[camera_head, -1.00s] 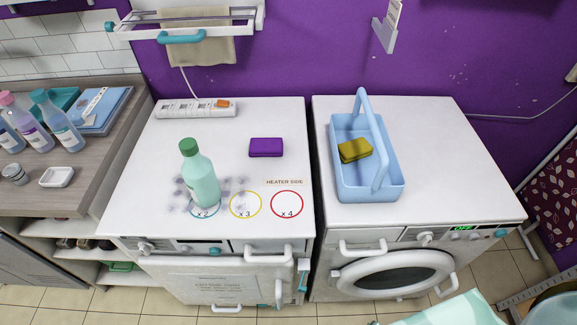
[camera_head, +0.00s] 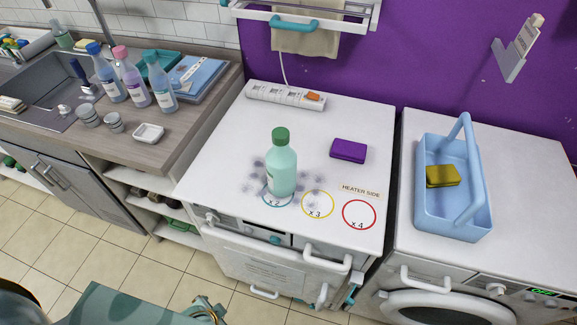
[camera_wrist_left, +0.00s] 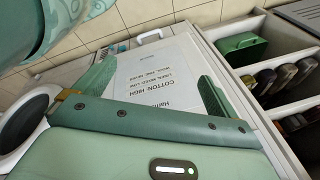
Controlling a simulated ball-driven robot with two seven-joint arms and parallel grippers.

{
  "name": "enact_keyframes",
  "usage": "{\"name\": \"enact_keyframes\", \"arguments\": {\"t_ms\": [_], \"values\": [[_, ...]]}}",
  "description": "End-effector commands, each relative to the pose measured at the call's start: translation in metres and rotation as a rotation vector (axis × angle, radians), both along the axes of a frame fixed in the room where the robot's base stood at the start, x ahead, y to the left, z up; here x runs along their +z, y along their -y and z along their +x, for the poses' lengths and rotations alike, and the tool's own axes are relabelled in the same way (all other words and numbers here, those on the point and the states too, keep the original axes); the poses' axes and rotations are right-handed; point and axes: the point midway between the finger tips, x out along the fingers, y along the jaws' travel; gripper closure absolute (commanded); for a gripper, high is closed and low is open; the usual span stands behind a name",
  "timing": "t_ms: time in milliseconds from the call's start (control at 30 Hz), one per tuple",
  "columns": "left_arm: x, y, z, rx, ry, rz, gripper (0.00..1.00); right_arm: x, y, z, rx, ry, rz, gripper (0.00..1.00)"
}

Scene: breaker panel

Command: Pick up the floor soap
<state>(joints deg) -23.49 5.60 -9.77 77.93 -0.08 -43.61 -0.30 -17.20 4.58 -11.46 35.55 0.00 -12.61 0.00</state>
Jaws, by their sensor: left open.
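A pale green bottle with a dark green cap (camera_head: 282,172) stands upright on the left white machine top, over grey smudges; no label naming it can be read. Blue-, pink- and teal-capped bottles stand on the counter: a blue-capped one (camera_head: 105,75), a pink-capped one (camera_head: 131,82) and a teal-capped one (camera_head: 159,88). Which bottle is the floor soap cannot be read. My left gripper (camera_wrist_left: 155,88) is open and empty in the left wrist view, facing the machine's front with its printed sheet. In the head view my green arm shows at the bottom left, below the machine top. My right gripper is not in view.
A purple sponge (camera_head: 348,151) and power strip (camera_head: 286,96) lie on the left machine. A blue caddy (camera_head: 455,222) with a yellow sponge (camera_head: 442,176) stands on the right machine. A sink (camera_head: 50,95) is at left. Handles (camera_head: 326,258) stick out in front.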

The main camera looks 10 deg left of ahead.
Motion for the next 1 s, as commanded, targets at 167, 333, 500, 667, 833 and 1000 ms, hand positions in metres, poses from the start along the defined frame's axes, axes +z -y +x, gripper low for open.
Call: {"name": "enact_keyframes", "arguments": {"t_ms": [167,333,500,667,833,1000], "values": [[0.071,-0.004,0.049,-0.091,0.089,0.087,0.04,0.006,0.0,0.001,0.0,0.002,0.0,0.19],[0.174,-0.007,0.102,-0.318,0.21,0.27,0.04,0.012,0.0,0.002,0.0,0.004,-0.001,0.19],[0.28,0.019,0.156,-0.863,0.34,0.664,0.04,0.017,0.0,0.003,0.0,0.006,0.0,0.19],[0.318,0.052,0.181,-1.37,0.366,1.072,0.04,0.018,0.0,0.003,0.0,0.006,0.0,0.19],[0.33,0.078,0.192,-1.798,0.314,1.494,0.04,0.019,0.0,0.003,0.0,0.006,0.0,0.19],[0.329,0.088,0.197,-1.976,0.262,1.702,0.04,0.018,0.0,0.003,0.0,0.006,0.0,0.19]]}}
